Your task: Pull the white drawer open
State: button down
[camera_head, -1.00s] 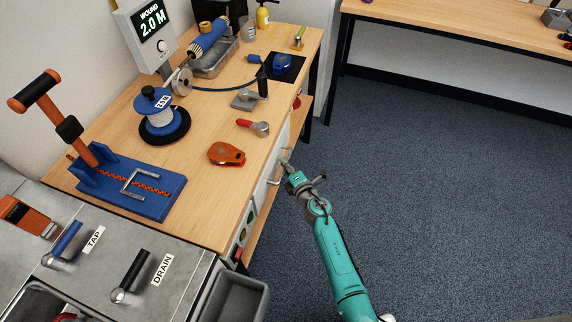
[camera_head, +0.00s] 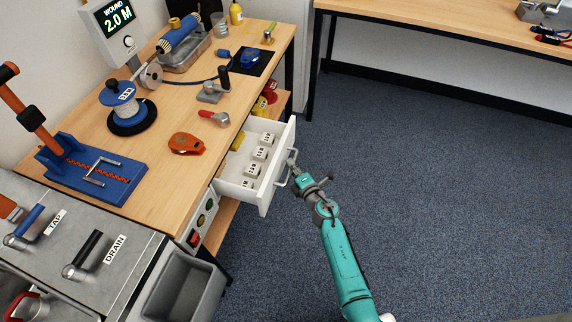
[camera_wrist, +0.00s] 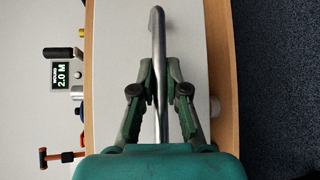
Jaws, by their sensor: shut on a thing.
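The white drawer (camera_head: 265,195) stands pulled out from under the front edge of the wooden workbench. Inside it lie several small white labelled blocks and a yellow thing. Its metal bar handle (camera_head: 282,179) is on the front face. My gripper (camera_head: 294,170) is at that handle, in front of the drawer. In the wrist view my gripper (camera_wrist: 160,90) is shut on the handle (camera_wrist: 158,45), with a finger on each side of the bar. The white drawer front (camera_wrist: 120,40) fills the middle behind it.
The workbench (camera_head: 165,185) carries a blue-flanged spool (camera_head: 124,105), an orange tool (camera_head: 186,144) and a blue jig (camera_head: 95,170). A grey bin (camera_head: 180,285) stands at the lower left. Carpet floor (camera_head: 440,200) is clear to the right.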

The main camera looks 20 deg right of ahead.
jog(key=s+d, duration=0.7)
jog(key=d, duration=0.3)
jog(key=shift+s, duration=0.2)
jog(key=shift+f, duration=0.1)
jog(key=c, duration=1.2)
grip_release()
jog(key=s, duration=0.4)
jog(key=s+d+r, duration=0.1)
jog(key=s, duration=0.6)
jog(key=shift+s+d+r, duration=0.35)
jog(key=shift+r, duration=0.05)
jog(key=shift+a, duration=0.1)
